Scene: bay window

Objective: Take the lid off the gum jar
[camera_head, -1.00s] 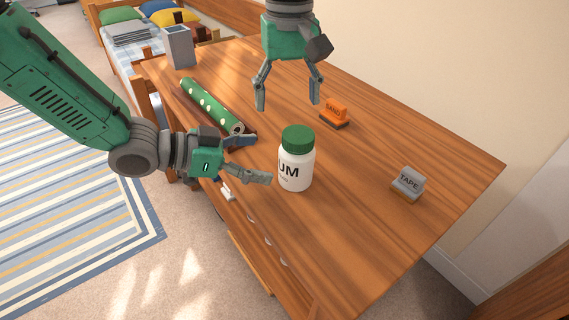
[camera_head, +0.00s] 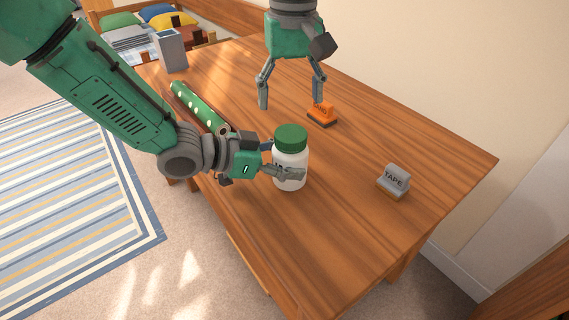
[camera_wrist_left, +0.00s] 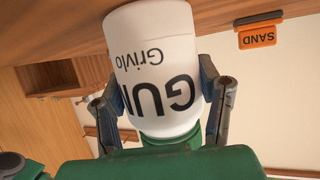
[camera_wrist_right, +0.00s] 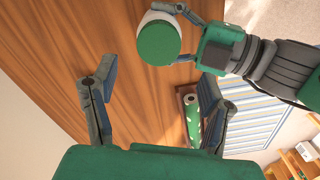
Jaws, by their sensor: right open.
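The gum jar (camera_head: 289,172) is white with a green lid (camera_head: 291,138) and stands upright on the wooden table. The lid is on the jar. My left gripper (camera_head: 281,163) has its fingers on opposite sides of the jar's white body, below the lid, and is shut on it. In the left wrist view the jar's lettered body (camera_wrist_left: 158,75) sits between both fingers. My right gripper (camera_head: 292,95) is open and empty above the table, behind the jar.
A green spotted tube (camera_head: 199,105) lies in a holder left of the jar. An orange SAND block (camera_head: 322,114) is behind right, and a grey TAPE block (camera_head: 393,179) is to the right. A grey box (camera_head: 171,52) stands at the back. The front right tabletop is clear.

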